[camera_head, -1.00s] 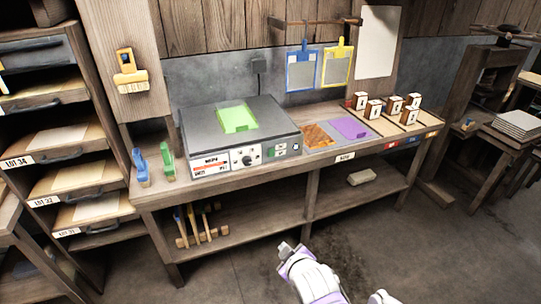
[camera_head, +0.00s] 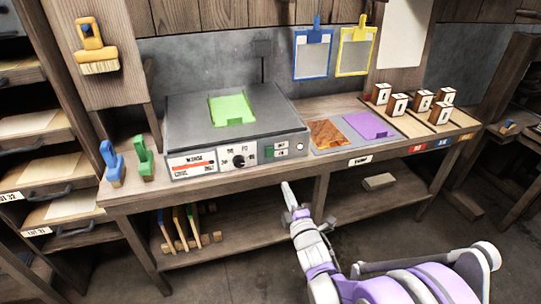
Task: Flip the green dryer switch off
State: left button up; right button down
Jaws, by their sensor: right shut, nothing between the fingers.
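The grey dryer box (camera_head: 190,128) sits on the wooden bench with a green sheet (camera_head: 231,108) on its top. Its front panel carries a black knob (camera_head: 239,161), and right of it a small green switch (camera_head: 269,153) with light labels. Which way the switch is set is too small to tell. My right gripper (camera_head: 287,188) is shut and empty, pointing up in front of the bench, below the panel and apart from it. My left gripper is not in view.
The bench edge (camera_head: 345,160) runs just beyond my right gripper. A blue brush (camera_head: 112,162) and a green brush (camera_head: 145,157) stand left of the dryer. A brown tile (camera_head: 327,133) and a purple tile (camera_head: 368,125) lie to its right, with several wooden stamps beyond.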

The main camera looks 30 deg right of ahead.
aim_at(271, 150)
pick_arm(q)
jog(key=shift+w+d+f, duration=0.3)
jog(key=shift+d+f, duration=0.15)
pick_arm(e)
jog(key=shift+w+d+f+n+t, duration=0.4)
jog(key=shift+w+d+n, duration=0.2)
jog(key=shift+w, duration=0.1)
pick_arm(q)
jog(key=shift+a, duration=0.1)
pick_arm(e)
jog(key=shift+a+r, duration=0.1)
jog(key=b+x, duration=0.1)
jog(key=x, duration=1.2)
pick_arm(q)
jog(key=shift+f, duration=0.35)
pick_arm(e)
jog(key=shift+w, duration=0.5)
jog(key=shift+w+r, duration=0.1)
jog(key=shift+w, duration=0.15)
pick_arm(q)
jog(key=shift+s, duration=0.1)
pick_arm(e)
jog(key=shift+s, duration=0.2)
